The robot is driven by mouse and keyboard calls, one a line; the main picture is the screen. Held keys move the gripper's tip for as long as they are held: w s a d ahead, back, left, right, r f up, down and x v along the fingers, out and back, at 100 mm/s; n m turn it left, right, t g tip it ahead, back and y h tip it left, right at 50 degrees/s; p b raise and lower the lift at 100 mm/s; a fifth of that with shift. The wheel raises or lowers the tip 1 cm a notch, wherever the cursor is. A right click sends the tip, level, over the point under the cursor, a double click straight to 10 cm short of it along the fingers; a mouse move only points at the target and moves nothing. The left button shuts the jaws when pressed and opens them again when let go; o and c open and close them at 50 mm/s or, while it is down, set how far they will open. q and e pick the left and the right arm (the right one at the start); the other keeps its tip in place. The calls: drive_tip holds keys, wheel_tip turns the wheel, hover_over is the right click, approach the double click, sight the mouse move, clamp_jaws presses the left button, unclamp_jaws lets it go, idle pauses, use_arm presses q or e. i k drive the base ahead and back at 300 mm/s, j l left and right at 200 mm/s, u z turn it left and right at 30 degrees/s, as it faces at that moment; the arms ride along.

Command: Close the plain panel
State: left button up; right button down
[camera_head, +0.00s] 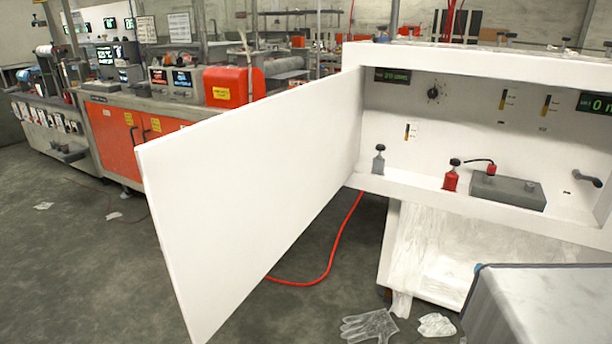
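The plain white panel (255,190) stands wide open in the head view. It is hinged at the left edge of the white cabinet (470,62) and swings out toward me and to the left. The cabinet's interior is exposed. Inside are a grey bottle (378,163), a red bottle (450,178), a grey box (507,191), a dial (433,93) and a dark handle (587,178) at the right. Neither of my grippers shows in this view.
A red hose (333,250) runs along the floor under the panel. Clear gloves (370,326) lie on the floor below the cabinet. A grey-white block-like surface (545,305) fills the lower right corner. Orange cabinets and machines (125,135) stand behind at the left. The floor at lower left is mostly clear.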

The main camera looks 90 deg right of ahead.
sight(228, 194)
drive_tip(key=i+z, duration=0.55)
drive_tip(key=i, duration=0.3)
drive_tip(key=i+l+u, duration=0.15)
drive_tip(key=i+u, duration=0.3)
drive_tip(key=i, duration=0.5)
drive_tip(key=z, duration=4.2)
drive_tip(key=k+j, duration=0.05)
